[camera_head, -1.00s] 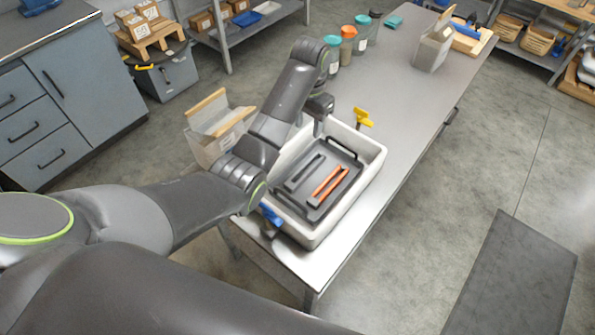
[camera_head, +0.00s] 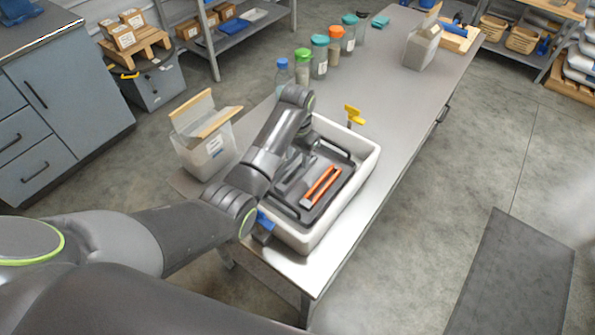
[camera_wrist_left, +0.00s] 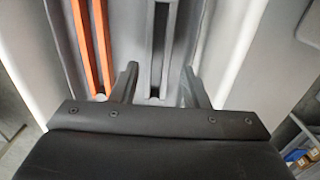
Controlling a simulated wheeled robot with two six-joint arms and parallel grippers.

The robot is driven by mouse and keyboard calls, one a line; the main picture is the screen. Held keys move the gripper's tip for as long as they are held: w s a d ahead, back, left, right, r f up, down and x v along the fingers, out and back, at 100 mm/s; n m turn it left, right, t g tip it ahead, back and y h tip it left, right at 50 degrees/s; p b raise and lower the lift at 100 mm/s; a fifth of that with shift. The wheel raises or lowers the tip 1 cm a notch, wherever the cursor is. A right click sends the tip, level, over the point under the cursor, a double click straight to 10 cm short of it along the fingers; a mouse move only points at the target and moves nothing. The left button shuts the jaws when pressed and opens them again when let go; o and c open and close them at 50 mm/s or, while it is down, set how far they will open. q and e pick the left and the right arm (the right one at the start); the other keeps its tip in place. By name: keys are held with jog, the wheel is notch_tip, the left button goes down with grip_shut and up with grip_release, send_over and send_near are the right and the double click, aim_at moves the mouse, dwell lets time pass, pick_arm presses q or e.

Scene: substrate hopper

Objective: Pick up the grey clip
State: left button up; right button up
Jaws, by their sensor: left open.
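The grey clip (camera_wrist_left: 154,45) is a long, narrow channel-shaped piece. It lies in the dark tray (camera_head: 337,157) beside the orange clip (camera_head: 320,186), which also shows in the left wrist view (camera_wrist_left: 91,42). My left gripper (camera_wrist_left: 158,78) is open, with one finger on each side of the grey clip's line; the gap looks empty of any grip. In the head view the left gripper (camera_head: 291,168) is over the left part of the tray, and my arm partly hides the grey clip. My right gripper is not in view.
A white bin (camera_head: 364,170) surrounds the tray on the metal table (camera_head: 398,130). A yellow clamp (camera_head: 354,114) is at its far edge and a blue one (camera_head: 265,222) at its near edge. An open-lidded box (camera_head: 207,150) stands left; several jars (camera_head: 319,58) stand behind.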

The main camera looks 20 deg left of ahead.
aim_at(297, 166)
pick_arm(q)
jog(key=shift+s+f, duration=0.2)
jog(key=shift+f, duration=2.1)
jog(key=c, duration=0.7)
jog(key=shift+r, duration=0.1)
notch_tip(297, 166, up, 10)
jog(key=shift+d+f, duration=0.1)
